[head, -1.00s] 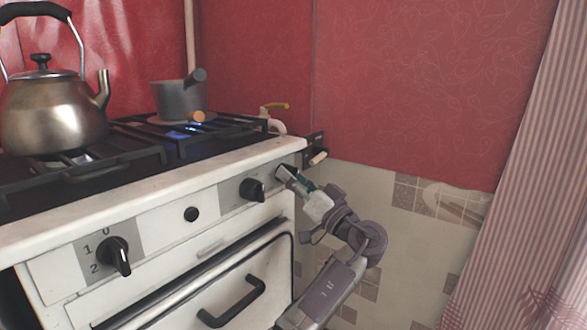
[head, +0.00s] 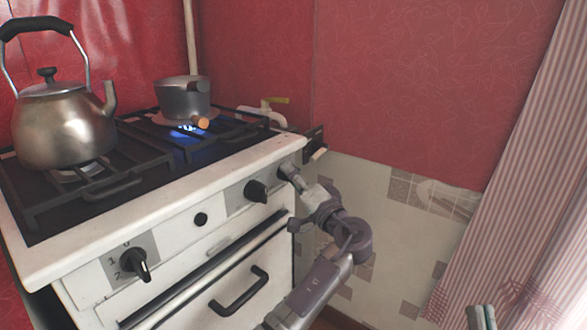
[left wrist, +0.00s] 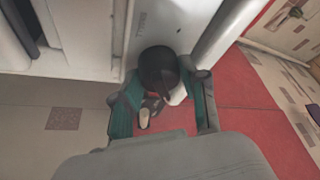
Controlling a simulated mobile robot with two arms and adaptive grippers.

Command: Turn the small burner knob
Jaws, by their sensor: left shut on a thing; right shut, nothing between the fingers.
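The white stove's front panel (head: 225,195) carries black knobs. At the panel's right end, my left gripper (head: 289,172) is shut on a dark knob. In the left wrist view this round black knob (left wrist: 158,68) sits between the fingers, close against the white panel. The head view mostly hides it behind the gripper, and its marks cannot be read. Another black knob (head: 256,191) on a grey plate is just left of the gripper. My right gripper (head: 482,318) shows only its fingertips at the bottom right edge, shut and empty, away from the stove.
A small pot (head: 182,98) stands on a back burner with a blue flame (head: 187,131) under it. A steel kettle (head: 63,125) stands at the left. A far-left knob (head: 134,263) and the oven handle (head: 240,291) are on the front. A striped curtain (head: 520,180) hangs at right.

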